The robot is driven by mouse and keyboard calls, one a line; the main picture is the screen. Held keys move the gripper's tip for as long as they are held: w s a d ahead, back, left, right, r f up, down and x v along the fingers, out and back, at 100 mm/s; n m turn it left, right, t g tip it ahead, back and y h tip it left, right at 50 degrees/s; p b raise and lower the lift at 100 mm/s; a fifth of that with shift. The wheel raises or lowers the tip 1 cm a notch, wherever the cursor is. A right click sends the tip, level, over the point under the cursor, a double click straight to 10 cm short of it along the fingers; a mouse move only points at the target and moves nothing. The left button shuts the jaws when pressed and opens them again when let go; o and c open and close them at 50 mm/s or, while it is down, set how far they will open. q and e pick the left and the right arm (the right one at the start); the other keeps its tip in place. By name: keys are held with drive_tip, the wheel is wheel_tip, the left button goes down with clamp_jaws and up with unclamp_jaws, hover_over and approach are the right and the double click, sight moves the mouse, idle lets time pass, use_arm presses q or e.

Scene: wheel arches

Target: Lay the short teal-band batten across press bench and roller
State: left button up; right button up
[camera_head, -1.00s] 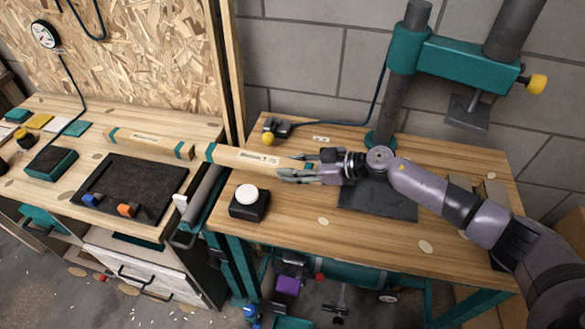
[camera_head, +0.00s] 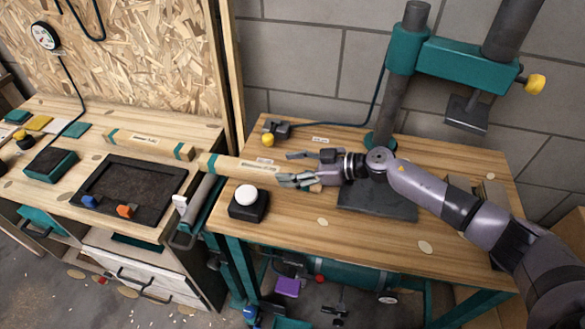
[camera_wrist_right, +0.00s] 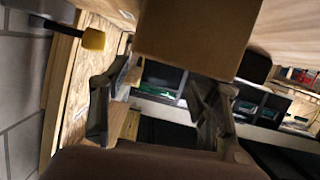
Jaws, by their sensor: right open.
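The batten with a teal band (camera_head: 238,168) spans the gap between the benches in the head view. Its banded left end is over the roller (camera_head: 203,192) and its right end is over the press bench (camera_head: 385,243). It looks to be resting on both, though contact is hard to tell. My right gripper (camera_head: 291,168) is open around the batten's right end, one finger on each side. In the right wrist view, the batten's end (camera_wrist_right: 195,42) fills the top middle, above the spread fingers (camera_wrist_right: 155,108). My left gripper is not in view.
Another teal-banded batten (camera_head: 140,142) lies on the left bench. A black box with a white button (camera_head: 248,203) stands close in front of the batten. The teal press (camera_head: 403,62) rises behind my right arm.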

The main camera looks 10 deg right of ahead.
sight(294, 189)
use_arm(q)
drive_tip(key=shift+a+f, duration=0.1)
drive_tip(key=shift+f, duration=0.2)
use_arm(e)
drive_tip(key=shift+g, duration=0.4)
drive_tip(key=f, duration=0.1)
drive_tip(key=s+f, duration=0.1)
drive_tip(key=f, duration=0.1)
drive_tip(key=s+f, duration=0.1)
drive_tip(key=shift+s+a+f, duration=0.1)
drive_tip(key=shift+s+f, duration=0.05)
drive_tip(key=shift+f, duration=0.25)
drive_tip(key=shift+d+r, duration=0.2)
drive_tip(key=shift+r, duration=0.1)
drive_tip(key=shift+w+d+r, duration=0.2)
drive_tip(key=shift+d+r, duration=0.3)
drive_tip(key=shift+d, duration=0.05)
drive_tip(key=shift+w+d+r, duration=0.15)
drive_tip(key=shift+d+r, duration=0.35)
drive_tip(key=shift+t, duration=0.4)
drive_tip(key=d+r, duration=0.1)
drive_tip(key=s+d+r, duration=0.1)
drive_tip(key=d, duration=0.1)
drive_tip(key=d+r, duration=0.2)
drive_tip(key=shift+s, duration=0.35)
drive_tip(key=shift+a+r, duration=0.3)
drive_tip(key=shift+r, duration=0.05)
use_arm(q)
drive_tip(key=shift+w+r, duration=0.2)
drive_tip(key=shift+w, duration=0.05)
